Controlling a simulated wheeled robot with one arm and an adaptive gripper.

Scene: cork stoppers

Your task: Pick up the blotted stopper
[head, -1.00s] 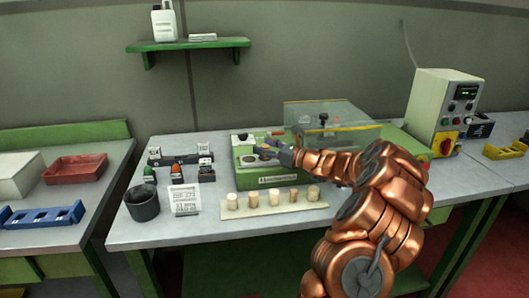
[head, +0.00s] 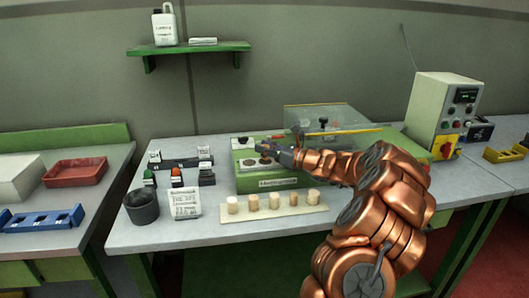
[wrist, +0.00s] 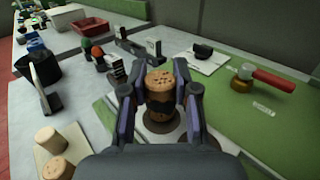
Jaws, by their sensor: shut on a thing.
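A cork stopper (wrist: 159,83) with dark specks on top and a dark blot around its side stands upright between the fingers of my gripper (wrist: 160,100) in the wrist view. The fingers are shut on it from both sides. Below it is a dark round pad (wrist: 160,120) on a pale plate of the green machine; I cannot tell whether its base touches the pad. In the head view my gripper (head: 266,152) is over the front left of the green machine (head: 245,184), and the stopper there is small and mostly hidden.
Several plain stoppers stand in a row on a pale board (head: 285,212) in front of the machine. A dark cup (head: 141,207) and a printed card (head: 185,202) stand to the left. A clear cover (head: 318,118) rises behind my gripper. A red-handled tool (wrist: 268,79) lies on the green top.

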